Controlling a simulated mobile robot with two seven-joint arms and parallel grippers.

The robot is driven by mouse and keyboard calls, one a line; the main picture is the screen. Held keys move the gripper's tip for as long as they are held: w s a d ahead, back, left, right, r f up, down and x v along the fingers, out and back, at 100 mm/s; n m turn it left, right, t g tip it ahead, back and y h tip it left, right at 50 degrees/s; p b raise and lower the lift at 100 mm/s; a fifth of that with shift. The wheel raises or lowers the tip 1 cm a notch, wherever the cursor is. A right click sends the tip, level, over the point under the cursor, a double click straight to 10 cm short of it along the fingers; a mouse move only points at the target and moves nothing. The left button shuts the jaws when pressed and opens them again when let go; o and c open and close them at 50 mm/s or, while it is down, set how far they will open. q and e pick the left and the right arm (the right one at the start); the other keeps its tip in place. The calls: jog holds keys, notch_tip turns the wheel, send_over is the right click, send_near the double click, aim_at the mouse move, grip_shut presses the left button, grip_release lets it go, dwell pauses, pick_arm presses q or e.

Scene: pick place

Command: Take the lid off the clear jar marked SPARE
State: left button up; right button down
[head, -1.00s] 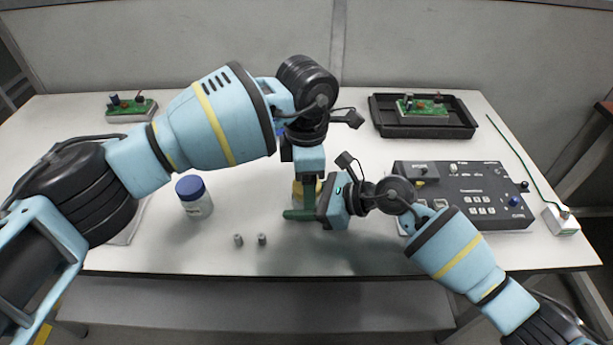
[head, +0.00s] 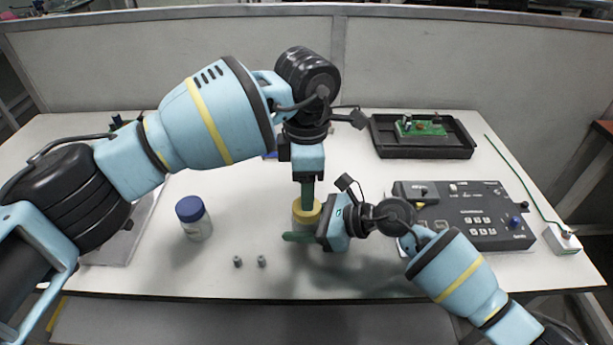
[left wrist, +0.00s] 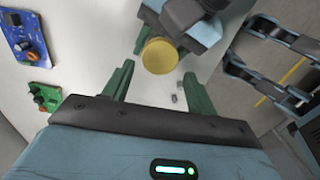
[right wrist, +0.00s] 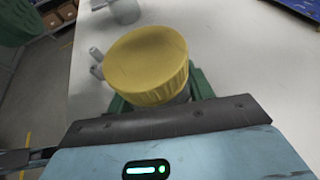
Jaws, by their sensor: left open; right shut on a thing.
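My right gripper (head: 303,235) is shut on the jar's body below the lid. My left gripper (head: 307,196) is open and points down above the lid; in its wrist view the lid lies beyond the fingertips. A second jar with a blue lid (head: 189,208) stands to the left, its label too small to read. No SPARE marking is legible.
Two small grey metal pieces (head: 249,261) lie left of the yellow-lidded jar, near the front edge. A black control box (head: 470,215) stands at right, a black tray (head: 385,146) with a green circuit board behind. The table between the two jars is clear.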

aim_at(306, 220)
pick_arm(q)
notch_tip(306, 220, up, 2)
jog(key=m, duration=0.7)
jog(key=r+m, duration=0.1)
jog(key=m, duration=0.1)
jog(key=shift+r, duration=0.15)
jog(key=shift+f, duration=4.05)
jog(key=c, duration=0.8)
jog(key=n, duration=0.9)
jog(key=shift+n, duration=0.4)
